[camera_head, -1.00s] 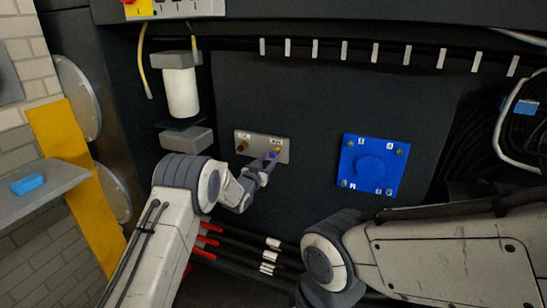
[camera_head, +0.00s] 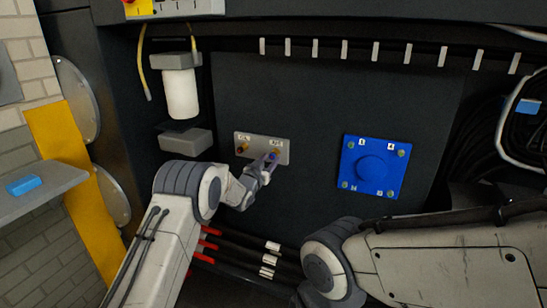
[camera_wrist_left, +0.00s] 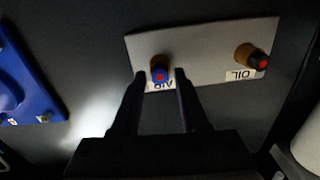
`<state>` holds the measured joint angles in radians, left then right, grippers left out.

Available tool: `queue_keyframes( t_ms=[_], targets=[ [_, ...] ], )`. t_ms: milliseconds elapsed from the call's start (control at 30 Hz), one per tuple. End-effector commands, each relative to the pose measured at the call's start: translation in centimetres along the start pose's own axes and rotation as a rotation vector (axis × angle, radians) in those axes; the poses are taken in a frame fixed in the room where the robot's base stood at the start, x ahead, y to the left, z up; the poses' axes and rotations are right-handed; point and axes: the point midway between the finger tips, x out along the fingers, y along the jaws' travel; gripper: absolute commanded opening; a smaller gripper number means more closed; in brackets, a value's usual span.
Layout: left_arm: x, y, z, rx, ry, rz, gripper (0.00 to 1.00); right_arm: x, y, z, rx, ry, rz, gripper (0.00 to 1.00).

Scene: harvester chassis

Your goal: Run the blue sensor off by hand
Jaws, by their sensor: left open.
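The blue sensor (camera_head: 274,155) sits on a brass fitting on the right side of a small grey plate (camera_head: 262,141), by a label that reads AIR. A second, black-and-red sensor (camera_wrist_left: 258,60) sits by the OIL label on the same plate. My right gripper is out of view.
A blue square cover (camera_head: 371,168) with corner bolts is to the right of the plate. A white cylindrical filter (camera_head: 182,94) hangs to the upper left. Red-marked hoses (camera_head: 235,241) run below. A blue block (camera_head: 24,186) lies on a grey shelf (camera_head: 40,199) at left.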

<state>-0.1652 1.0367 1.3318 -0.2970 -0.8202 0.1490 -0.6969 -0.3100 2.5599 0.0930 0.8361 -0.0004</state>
Motion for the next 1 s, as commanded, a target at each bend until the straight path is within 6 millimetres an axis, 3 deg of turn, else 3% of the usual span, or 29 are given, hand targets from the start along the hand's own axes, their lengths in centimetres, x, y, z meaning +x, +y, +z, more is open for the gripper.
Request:
queue_keyframes(
  t_ms=[133,233,267,800,1000],
  targets=[
    [0.0,-0.01,-0.04,0.0,0.0,0.0,0.44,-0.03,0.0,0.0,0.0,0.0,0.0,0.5],
    [0.0,-0.01,-0.04,0.0,0.0,0.0,0.06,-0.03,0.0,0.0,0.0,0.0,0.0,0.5],
    [0.0,-0.01,-0.04,0.0,0.0,0.0,0.0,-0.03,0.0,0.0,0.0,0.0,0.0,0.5],
    [-0.17,-0.01,-0.03,-0.005,0.001,0.0,0.0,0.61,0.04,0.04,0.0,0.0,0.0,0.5],
    [-0.22,0.0,-0.07,-0.224,-0.001,0.0,0.0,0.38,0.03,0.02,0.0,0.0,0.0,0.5]
  ],
)
